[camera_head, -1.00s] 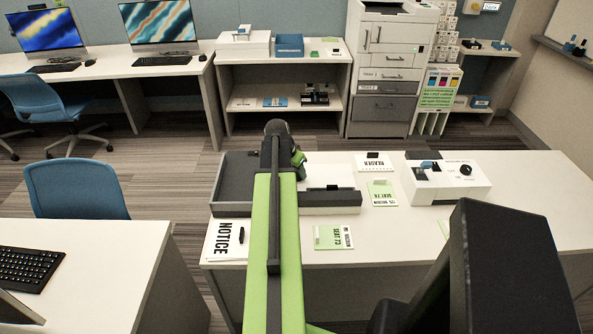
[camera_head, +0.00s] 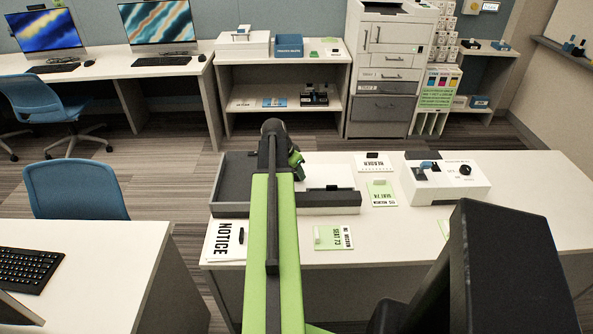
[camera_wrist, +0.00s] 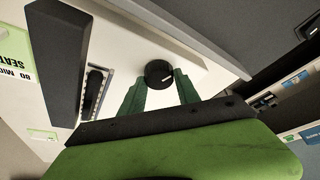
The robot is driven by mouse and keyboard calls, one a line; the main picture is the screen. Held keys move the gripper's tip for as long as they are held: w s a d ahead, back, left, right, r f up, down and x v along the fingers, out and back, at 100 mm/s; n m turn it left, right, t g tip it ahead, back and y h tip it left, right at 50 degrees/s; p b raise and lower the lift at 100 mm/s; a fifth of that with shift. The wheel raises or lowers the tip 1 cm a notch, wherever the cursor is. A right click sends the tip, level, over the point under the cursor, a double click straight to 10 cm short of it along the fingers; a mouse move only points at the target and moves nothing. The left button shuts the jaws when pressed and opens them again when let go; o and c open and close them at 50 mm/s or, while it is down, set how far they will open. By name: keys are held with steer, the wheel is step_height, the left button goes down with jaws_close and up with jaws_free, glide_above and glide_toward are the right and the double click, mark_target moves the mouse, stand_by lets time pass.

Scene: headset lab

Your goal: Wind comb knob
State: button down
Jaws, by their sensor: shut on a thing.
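A round black knob (camera_wrist: 158,72) with a white mark on its face stands on a white surface in the wrist view. The two green fingers of my gripper (camera_wrist: 160,80) sit on either side of it and are shut on it. In the head view my own arm hides the knob and the fingertips. The arm reaches over the dark grey and white machine (camera_head: 330,199) at the left of the near table.
A white device (camera_head: 445,182) with another black knob (camera_head: 466,170) stands to the right on the table (camera_head: 530,210). Cards and a notice sheet (camera_head: 226,240) lie around. In the wrist view a long dark bar (camera_wrist: 57,60) and a slot (camera_wrist: 93,95) lie left of the knob.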

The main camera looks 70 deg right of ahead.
steer(key=m, duration=0.2)
steer(key=m+g+y, duration=0.1)
steer(key=w+m, duration=0.1)
steer(key=m, duration=0.1)
steer(key=shift+d+m+g+y, duration=0.1)
steer(key=shift+m+g+y, duration=0.2)
steer(key=shift+d+m+g+y, duration=0.1)
steer(key=shift+m+g+y, duration=0.45)
steer(key=shift+m, duration=1.65)
steer(key=shift+t+y, duration=0.25)
steer(key=c, duration=0.9)
jaws_free()
steer(key=shift+s, duration=0.15)
